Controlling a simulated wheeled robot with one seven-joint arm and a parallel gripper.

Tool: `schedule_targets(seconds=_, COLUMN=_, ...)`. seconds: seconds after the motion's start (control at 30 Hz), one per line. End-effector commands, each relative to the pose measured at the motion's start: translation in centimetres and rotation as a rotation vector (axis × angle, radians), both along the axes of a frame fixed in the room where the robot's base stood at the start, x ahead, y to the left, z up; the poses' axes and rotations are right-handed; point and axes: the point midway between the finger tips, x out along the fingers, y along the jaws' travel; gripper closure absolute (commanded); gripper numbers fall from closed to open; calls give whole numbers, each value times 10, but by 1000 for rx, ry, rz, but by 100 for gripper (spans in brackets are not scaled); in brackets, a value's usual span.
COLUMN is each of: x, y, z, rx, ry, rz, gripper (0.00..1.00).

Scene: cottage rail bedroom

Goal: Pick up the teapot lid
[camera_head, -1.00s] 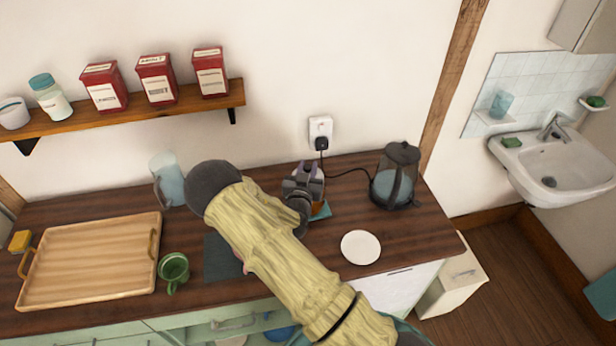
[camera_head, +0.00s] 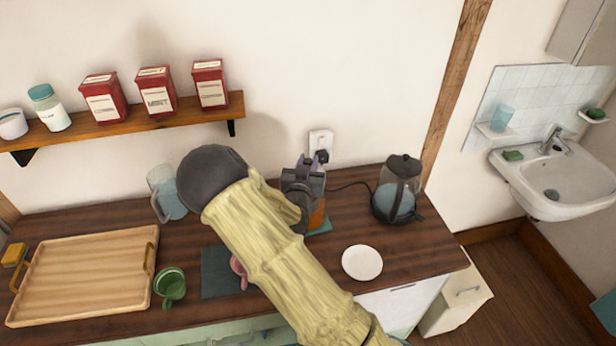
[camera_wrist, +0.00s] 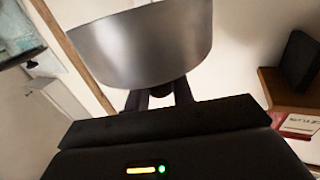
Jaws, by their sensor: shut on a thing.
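The teapot lid (camera_wrist: 145,45) shows in the wrist view as a smooth silver-grey round piece with a dark knob. My gripper (camera_wrist: 160,95) is shut on the knob, with a finger on each side. In the head view my gripper (camera_head: 305,172) is above the back of the counter, and the lid cannot be made out behind it. An amber vessel, seemingly the teapot (camera_head: 317,217), shows partly below my gripper on a teal mat (camera_head: 321,227). My arm and gripper hide most of it.
A glass kettle (camera_head: 396,195) stands right of my gripper, its cord running to a wall socket (camera_head: 320,143). A white plate (camera_head: 362,263), a pink cup (camera_head: 239,272), a green mug (camera_head: 170,286), a glass jug (camera_head: 168,195) and a wooden tray (camera_head: 85,275) share the counter. A shelf (camera_head: 190,108) hangs above.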

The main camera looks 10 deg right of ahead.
Motion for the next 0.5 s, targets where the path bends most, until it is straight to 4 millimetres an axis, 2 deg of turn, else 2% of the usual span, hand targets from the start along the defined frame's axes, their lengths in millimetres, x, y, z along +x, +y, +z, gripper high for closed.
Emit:
schedule_targets(seconds=0.2, x=0, y=0, z=22, rx=1, ry=-2, rz=0, gripper=100)
schedule_targets(seconds=0.5, x=0, y=0, z=26, rx=-1, ry=1, rz=1, gripper=100)
